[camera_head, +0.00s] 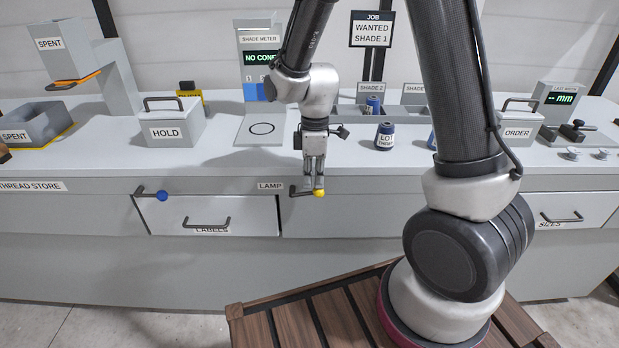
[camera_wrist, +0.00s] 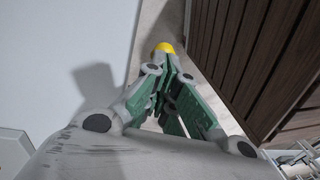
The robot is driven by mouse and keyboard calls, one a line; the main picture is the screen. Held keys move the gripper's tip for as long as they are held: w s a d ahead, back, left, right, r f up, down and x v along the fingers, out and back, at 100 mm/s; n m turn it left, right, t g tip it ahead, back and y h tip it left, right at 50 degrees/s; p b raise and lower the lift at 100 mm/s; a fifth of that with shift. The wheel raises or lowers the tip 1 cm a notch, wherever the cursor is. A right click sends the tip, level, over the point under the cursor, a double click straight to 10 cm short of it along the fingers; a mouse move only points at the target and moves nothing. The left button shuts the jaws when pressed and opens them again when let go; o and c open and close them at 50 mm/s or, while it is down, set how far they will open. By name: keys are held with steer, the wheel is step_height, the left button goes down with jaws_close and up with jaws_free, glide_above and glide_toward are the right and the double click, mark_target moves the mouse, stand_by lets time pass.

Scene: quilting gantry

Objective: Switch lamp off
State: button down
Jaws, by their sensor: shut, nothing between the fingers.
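The lamp control is a dark lever with a yellow knob (camera_head: 319,193) on the counter's front, right of the LAMP label (camera_head: 270,186). The lever points to the right, about level. My gripper (camera_head: 314,187) points down with its fingers together, right at the yellow knob and partly over the lever. In the wrist view the yellow knob (camera_wrist: 164,48) shows just beyond the fingertips (camera_wrist: 168,62). I cannot tell whether they touch. No lamp itself is identifiable in view.
On the counter stand the HOLD box (camera_head: 171,131), the shade meter (camera_head: 260,52) and a LOT spool (camera_head: 385,136). Slatted wooden decking (camera_head: 330,312) lies below the arm.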

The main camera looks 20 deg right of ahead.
steer(key=shift+d+f+y, duration=0.35)
steer(key=shift+f+y, duration=0.05)
steer(key=shift+y, duration=0.2)
steer(key=shift+s+d+f, duration=0.2)
steer(key=shift+d+f, duration=0.15)
steer(key=shift+f, duration=0.4)
steer(key=shift+d+r, duration=0.1)
steer(key=shift+r, duration=0.3)
steer(key=d+r, duration=0.4)
steer(key=r, duration=0.8)
steer(key=shift+r, duration=0.25)
steer(key=shift+w+d, duration=0.1)
